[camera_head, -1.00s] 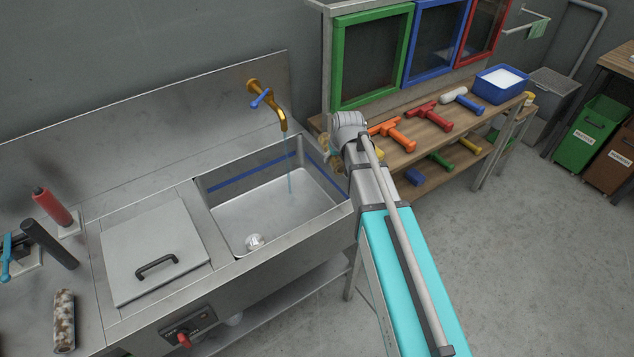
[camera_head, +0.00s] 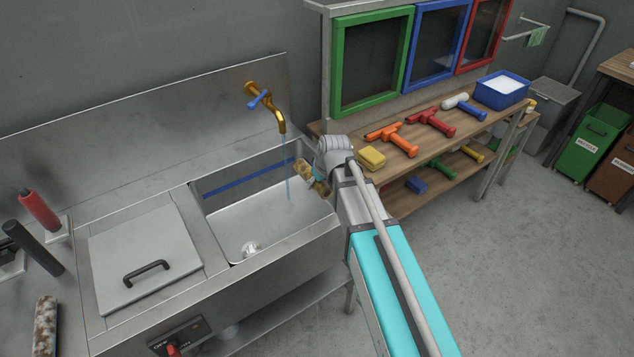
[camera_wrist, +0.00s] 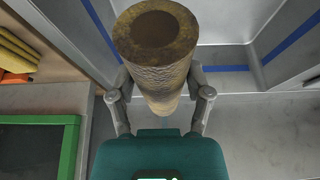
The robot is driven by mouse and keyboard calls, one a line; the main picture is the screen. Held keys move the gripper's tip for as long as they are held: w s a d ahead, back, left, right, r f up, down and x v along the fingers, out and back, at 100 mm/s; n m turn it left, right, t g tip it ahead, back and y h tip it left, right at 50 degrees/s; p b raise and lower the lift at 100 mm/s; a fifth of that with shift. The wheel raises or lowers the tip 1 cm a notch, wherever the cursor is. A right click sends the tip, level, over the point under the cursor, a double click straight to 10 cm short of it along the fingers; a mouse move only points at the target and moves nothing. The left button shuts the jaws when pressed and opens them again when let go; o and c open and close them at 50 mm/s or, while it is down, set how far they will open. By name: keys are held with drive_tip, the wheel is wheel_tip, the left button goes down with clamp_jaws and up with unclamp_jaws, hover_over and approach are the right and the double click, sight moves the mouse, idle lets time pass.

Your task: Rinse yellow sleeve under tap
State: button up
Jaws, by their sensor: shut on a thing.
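The yellow sleeve (camera_wrist: 158,50) is a hollow tube, dirty brownish yellow, with its open end facing the wrist camera. My gripper (camera_wrist: 160,93) is shut on it, with one finger on each side. In the head view the sleeve (camera_head: 304,170) shows at the sink's right side, partly hidden by my arm. The brass tap (camera_head: 268,103) with a blue lever is on the back wall, and a thin stream of water (camera_head: 286,165) falls from it into the sink basin (camera_head: 262,215). The sleeve is just right of the stream; whether water touches it I cannot tell.
A wooden bench (camera_head: 400,170) right of the sink holds a yellow sponge (camera_head: 372,158), several coloured scrapers and a blue tub (camera_head: 502,90). A lidded compartment (camera_head: 145,255) is left of the basin. A mottled roller (camera_head: 46,325) lies at the far left.

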sight(310, 173)
drive_tip(key=w+a+f+b, duration=0.4)
drive_tip(key=w+a, duration=0.3)
drive_tip(key=w, duration=0.4)
drive_tip(key=shift+w+a, duration=0.3)
drive_tip(key=shift+a, duration=0.1)
idle(0.7)
drive_tip(key=shift+f, duration=0.1)
drive_tip(key=shift+s+a, duration=0.25)
drive_tip(key=shift+a, duration=0.1)
idle(0.7)
drive_tip(key=shift+w+d, duration=0.2)
drive_tip(key=shift+d, duration=0.15)
idle(1.1)
drive_tip(key=shift+s+a, duration=0.2)
drive_tip(key=shift+a, duration=0.15)
drive_tip(key=shift+s+d, duration=0.1)
idle(0.7)
drive_tip(key=shift+s+d+r+p, duration=0.5)
drive_tip(key=shift+s+d, duration=0.4)
drive_tip(key=shift+s, duration=0.45)
drive_tip(key=shift+s+d+r+p, duration=0.5)
drive_tip(key=shift+s+d, duration=0.45)
drive_tip(key=shift+s, duration=0.45)
drive_tip(key=shift+s+d+r+p, duration=0.45)
drive_tip(key=shift+s+d, duration=0.45)
drive_tip(key=shift+s, duration=0.45)
